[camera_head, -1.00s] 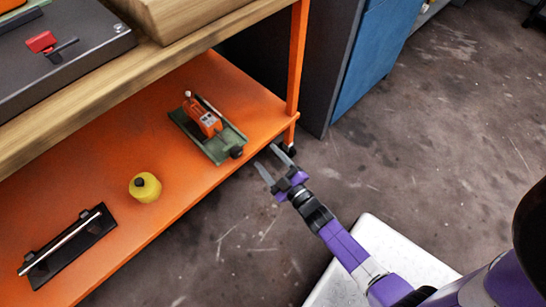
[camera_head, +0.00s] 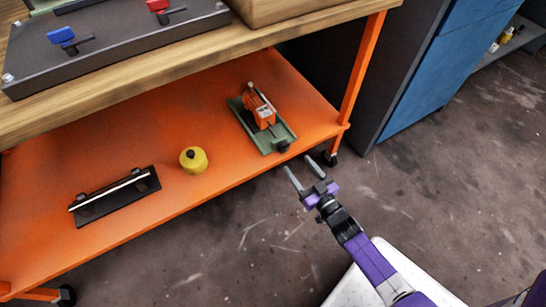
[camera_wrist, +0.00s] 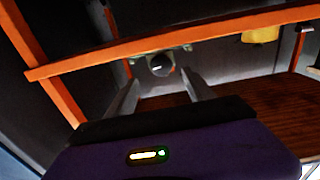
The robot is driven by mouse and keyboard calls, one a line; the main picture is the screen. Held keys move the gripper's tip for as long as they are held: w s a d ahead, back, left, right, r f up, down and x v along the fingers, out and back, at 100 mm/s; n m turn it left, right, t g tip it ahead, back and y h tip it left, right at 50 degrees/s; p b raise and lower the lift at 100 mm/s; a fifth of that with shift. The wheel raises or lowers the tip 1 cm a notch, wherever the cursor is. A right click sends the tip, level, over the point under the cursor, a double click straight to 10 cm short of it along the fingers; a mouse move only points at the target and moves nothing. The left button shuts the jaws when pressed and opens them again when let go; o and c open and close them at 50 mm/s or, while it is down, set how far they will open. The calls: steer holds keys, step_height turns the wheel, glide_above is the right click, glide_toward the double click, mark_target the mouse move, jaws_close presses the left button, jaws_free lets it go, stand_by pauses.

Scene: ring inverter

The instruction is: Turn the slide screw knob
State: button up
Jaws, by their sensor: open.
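The slide screw unit has a green base (camera_head: 272,137) with an orange block (camera_head: 260,108) on it. It sits on the orange lower shelf near its front right corner. Its dark round knob (camera_head: 283,146) is on the end facing me. In the wrist view the knob (camera_wrist: 160,66) shows a light mark on its face. My gripper (camera_head: 299,162) is open and empty, off the shelf's front edge and apart from the knob. In the wrist view the knob appears between and beyond the fingertips of my gripper (camera_wrist: 160,80).
A yellow container (camera_head: 193,160) and a black holder with a silver rod (camera_head: 115,195) lie left on the shelf. An orange table leg (camera_head: 362,75) stands right of the unit. Floor in front is clear.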

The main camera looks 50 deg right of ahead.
mark_target(285, 150)
steer(key=shift+m, duration=0.5)
steer(key=b+x, duration=0.2)
steer(key=x, duration=0.5)
steer(key=shift+w, duration=0.45)
jaws_close()
